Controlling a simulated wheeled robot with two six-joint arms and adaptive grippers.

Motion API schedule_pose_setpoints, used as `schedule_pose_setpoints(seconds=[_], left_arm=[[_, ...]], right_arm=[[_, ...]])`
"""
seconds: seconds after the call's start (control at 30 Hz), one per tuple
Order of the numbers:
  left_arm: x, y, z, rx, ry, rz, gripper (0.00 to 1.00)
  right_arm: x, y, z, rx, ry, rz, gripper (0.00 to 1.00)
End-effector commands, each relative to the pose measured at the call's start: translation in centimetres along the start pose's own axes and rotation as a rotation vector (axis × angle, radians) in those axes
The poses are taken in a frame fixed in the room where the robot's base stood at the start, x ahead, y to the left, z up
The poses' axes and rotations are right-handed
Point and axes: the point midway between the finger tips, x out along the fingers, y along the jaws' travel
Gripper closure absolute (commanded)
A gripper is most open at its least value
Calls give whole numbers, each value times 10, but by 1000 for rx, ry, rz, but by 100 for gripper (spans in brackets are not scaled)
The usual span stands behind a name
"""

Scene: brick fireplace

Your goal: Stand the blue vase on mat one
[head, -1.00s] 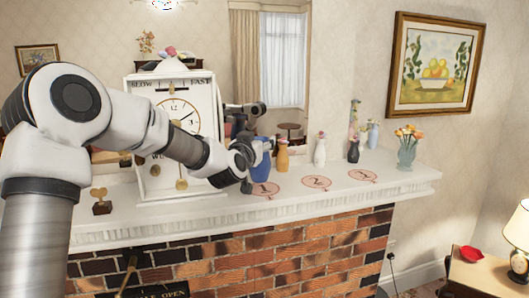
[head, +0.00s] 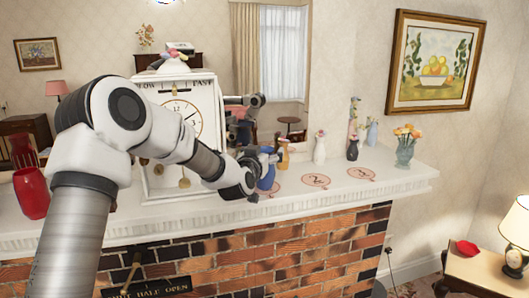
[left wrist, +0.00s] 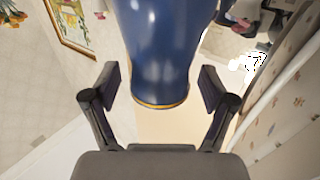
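The blue vase (head: 266,177) stands about upright at mat one (head: 274,190), which it and my gripper partly hide. I cannot tell exactly how its base sits on the mat. My left gripper (head: 255,171) is at the vase's left side. In the left wrist view the vase (left wrist: 160,50) is between and just beyond the open fingers (left wrist: 160,88), with a gap showing on each side of its gold-rimmed base. My right gripper is not in view.
Mat two (head: 316,180) and mat three (head: 361,173) lie bare to the right. An orange vase (head: 283,154), a white vase (head: 320,149) and a dark vase (head: 352,148) stand behind the mats. A clock (head: 160,110) is behind my arm. A flower vase (head: 405,150) stands at right.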

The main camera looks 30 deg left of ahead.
Motion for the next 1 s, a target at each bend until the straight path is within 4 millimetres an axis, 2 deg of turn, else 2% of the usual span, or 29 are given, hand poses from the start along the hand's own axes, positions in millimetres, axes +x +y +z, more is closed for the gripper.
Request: schedule_pose_setpoints(seconds=[0.2,0.27,0.37,0.6,0.7,0.8,0.87,0.97,1.0], left_arm=[[0,0,-7,0,1,0,16],[-7,0,-2,-1,1,0,16],[-28,0,0,-4,0,0,16],[-91,0,0,-4,1,1,16],[-109,0,-2,-3,2,0,16],[-118,1,0,1,-6,1,16],[-119,6,14,8,-33,10,16],[-120,24,68,33,-142,46,16],[-123,33,100,45,-207,66,16]], right_arm=[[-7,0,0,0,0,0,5],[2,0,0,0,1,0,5],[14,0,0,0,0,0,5],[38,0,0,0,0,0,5],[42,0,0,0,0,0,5],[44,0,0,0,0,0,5],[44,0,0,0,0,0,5],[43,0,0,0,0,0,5],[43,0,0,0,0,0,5]])
